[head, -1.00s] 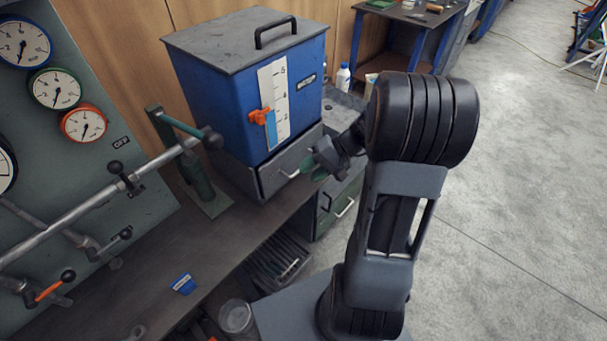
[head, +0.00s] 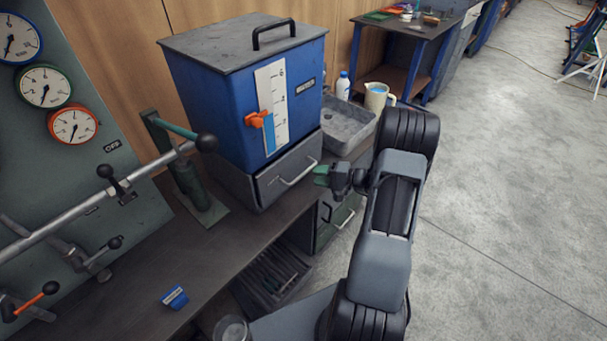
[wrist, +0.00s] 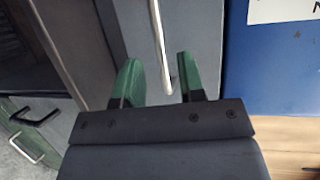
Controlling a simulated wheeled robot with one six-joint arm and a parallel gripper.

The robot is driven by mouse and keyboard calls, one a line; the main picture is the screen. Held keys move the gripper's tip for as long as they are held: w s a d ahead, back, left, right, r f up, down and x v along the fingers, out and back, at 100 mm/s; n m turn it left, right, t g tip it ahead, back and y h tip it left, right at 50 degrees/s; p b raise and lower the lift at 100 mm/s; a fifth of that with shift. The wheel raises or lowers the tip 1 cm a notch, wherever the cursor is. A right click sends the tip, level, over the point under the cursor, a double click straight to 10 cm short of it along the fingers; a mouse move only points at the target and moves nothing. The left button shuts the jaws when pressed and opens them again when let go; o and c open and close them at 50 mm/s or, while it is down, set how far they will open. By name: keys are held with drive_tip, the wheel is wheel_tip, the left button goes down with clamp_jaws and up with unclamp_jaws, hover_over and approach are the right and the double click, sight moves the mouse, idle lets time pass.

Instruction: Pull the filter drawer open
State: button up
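The filter drawer (head: 291,172) is a dark grey front in the housing under the blue tank (head: 235,98). Its front looks shut or nearly so. A pale bar handle (head: 299,173) runs across it. My gripper (head: 320,175), with green fingertips, is just to the right of the handle in the head view. In the wrist view my gripper (wrist: 160,72) is open, with its two green fingers apart. The handle (wrist: 160,40) runs into the gap between them, nearer the right finger. No grip on it shows. The drawer front (wrist: 195,30) lies beyond the fingers.
A grey tray (head: 348,127), a white bottle (head: 343,86) and a cream jug (head: 377,97) stand right of the tank. A gauge panel with a long lever (head: 100,192) is at left. A small blue box (head: 175,297) lies on the bench. Open floor is at right.

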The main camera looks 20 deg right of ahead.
sight(305, 174)
drive_tip(key=shift+x, duration=3)
clamp_jaws()
